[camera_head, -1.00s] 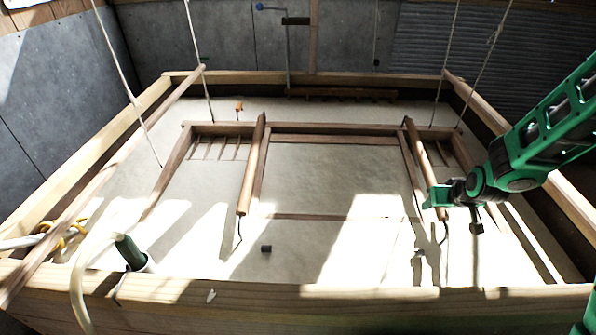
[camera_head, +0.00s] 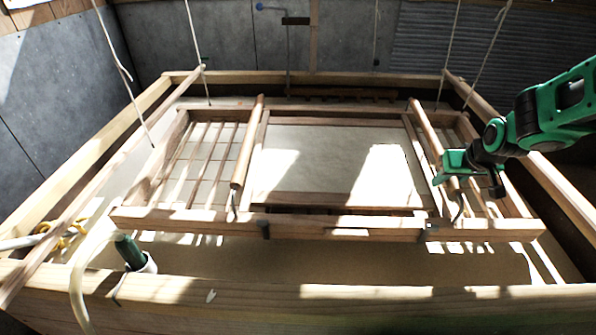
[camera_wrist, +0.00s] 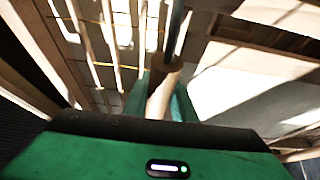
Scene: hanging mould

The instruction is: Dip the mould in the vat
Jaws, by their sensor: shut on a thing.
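The mould is a wide wooden frame (camera_head: 335,228) with slatted ends and a pale middle panel (camera_head: 320,160). It hangs inside the vat, and its front rail shows clear above the pale liquid (camera_head: 330,262). The vat (camera_head: 400,290) is a large wooden-rimmed box. My gripper (camera_head: 470,172) is at the mould's right side, shut on the right wooden handle (camera_head: 428,135). In the wrist view the handle (camera_wrist: 163,92) runs between teal fingers, with slats on its left. The back of the mould lies low near the far wall; I cannot tell if it touches the liquid.
Ropes (camera_head: 190,40) come down at both sides. A left handle bar (camera_head: 248,140) lies free of my gripper. The right vat rim (camera_head: 560,205) passes under my arm.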

